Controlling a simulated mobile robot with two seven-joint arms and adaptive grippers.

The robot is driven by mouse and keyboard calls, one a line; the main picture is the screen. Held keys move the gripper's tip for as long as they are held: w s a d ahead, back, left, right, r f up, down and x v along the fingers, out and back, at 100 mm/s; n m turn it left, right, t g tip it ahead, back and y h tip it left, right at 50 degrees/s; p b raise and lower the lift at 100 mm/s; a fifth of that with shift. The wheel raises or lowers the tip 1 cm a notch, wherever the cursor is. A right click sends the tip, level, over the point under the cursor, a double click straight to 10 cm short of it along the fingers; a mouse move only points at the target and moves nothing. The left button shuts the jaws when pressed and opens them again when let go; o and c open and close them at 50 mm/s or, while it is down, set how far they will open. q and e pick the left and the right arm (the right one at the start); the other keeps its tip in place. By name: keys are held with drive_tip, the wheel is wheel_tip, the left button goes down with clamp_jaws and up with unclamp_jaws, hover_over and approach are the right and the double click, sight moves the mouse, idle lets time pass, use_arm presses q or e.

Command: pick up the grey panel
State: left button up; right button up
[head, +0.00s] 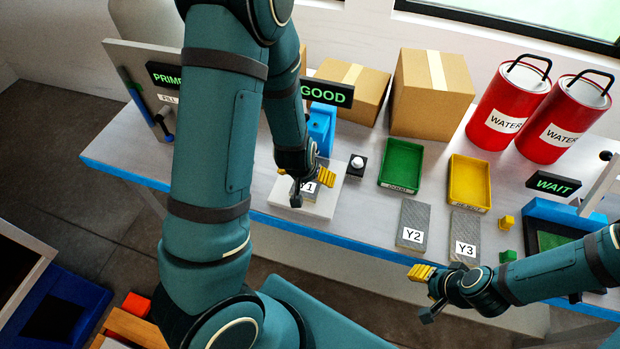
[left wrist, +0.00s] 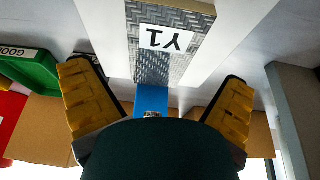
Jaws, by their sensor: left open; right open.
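A grey woven-textured panel labelled Y1 (left wrist: 190,62) lies on a white block (head: 287,205) on the bench. In the head view only a little of the panel and its label (head: 309,187) shows beside my left gripper (head: 309,180). My left gripper is open, with its yellow-padded fingers spread to either side of the panel in the left wrist view; whether they touch it cannot be told. Grey panels Y2 (head: 413,218) and Y3 (head: 465,226) lie flat near the bench's front edge. My right gripper (head: 427,292) is open and empty in front of the bench edge below Y3.
A green tray (head: 402,141) and a yellow tray (head: 488,158) stand behind the panels. Cardboard boxes (head: 436,112) and red WATER cans (head: 490,132) line the back. Small yellow (head: 506,222) and green blocks (head: 508,256) lie right of Y3. A GOOD sign (head: 327,92) stands behind my left gripper.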

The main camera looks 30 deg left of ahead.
use_arm(q)
drive_tip(key=x, duration=0.4)
drive_tip(key=shift+w+a+f+b, duration=0.2)
drive_tip(key=shift+w+b, duration=0.2)
drive_tip(key=c, duration=1.1)
drive_tip(key=shift+r, duration=0.2)
drive_tip(key=shift+c, duration=0.3)
